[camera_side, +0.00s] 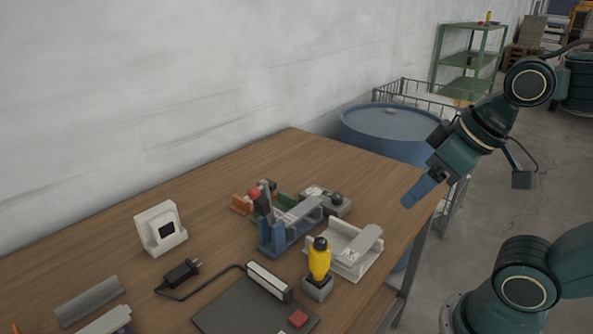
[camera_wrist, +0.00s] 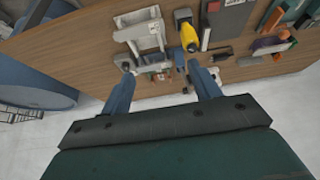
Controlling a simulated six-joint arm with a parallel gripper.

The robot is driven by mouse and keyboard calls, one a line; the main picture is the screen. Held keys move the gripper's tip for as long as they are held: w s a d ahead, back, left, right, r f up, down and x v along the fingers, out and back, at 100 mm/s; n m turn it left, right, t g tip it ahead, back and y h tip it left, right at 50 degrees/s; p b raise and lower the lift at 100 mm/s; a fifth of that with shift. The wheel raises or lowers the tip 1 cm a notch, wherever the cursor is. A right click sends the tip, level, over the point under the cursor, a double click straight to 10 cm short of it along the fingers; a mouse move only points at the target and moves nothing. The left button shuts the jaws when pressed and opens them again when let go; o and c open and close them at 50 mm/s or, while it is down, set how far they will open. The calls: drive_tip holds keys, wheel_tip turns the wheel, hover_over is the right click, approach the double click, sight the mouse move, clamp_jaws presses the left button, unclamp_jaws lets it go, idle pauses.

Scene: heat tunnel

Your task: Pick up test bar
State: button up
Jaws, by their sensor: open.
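A grey bar (camera_side: 366,240) lies tilted across a white holder (camera_side: 345,258) near the table's right edge. Another grey bar (camera_side: 302,209) lies on the blue fixture (camera_side: 273,238) to its left. I cannot tell for sure which is the test bar. The white holder also shows in the wrist view (camera_wrist: 133,36), at the top centre. My gripper (camera_side: 411,198) is in the air at the table's right edge, above and right of the white holder. In the wrist view my gripper (camera_wrist: 160,66) has its fingers apart, with nothing held between them.
A yellow-handled tool (camera_side: 319,259) stands upright in a grey block in front of the holder. A dark grey plate (camera_side: 245,309), a black plug with cable (camera_side: 181,274) and a white block (camera_side: 160,228) are farther left. A blue drum (camera_side: 388,130) stands behind the table.

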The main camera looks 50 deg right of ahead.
drive_tip(key=shift+w, duration=0.1)
drive_tip(key=w+d+r+n+g+y, duration=0.1)
drive_tip(key=w+r+n+g+y, duration=0.15)
drive_tip(key=w+n, duration=1.1)
drive_tip(key=w+d+f+n+g+y, duration=0.1)
drive_tip(key=w+d+f+n, duration=0.1)
drive_tip(key=w+d+f, duration=0.3)
drive_tip(key=w+d+f+n+g+y, duration=0.1)
drive_tip(key=w+d+f+n+g, duration=0.1)
drive_tip(key=w+d+f, duration=0.4)
drive_tip(key=w, duration=0.5)
drive_tip(key=shift+w+d, duration=0.15)
drive_tip(key=shift+d, duration=0.25)
drive_tip(key=shift+a+f+n, duration=0.1)
drive_tip(key=shift+f+n, duration=0.05)
drive_tip(key=shift+n, duration=0.1)
hover_over(309, 204)
drive_tip(key=shift+f, duration=3.85)
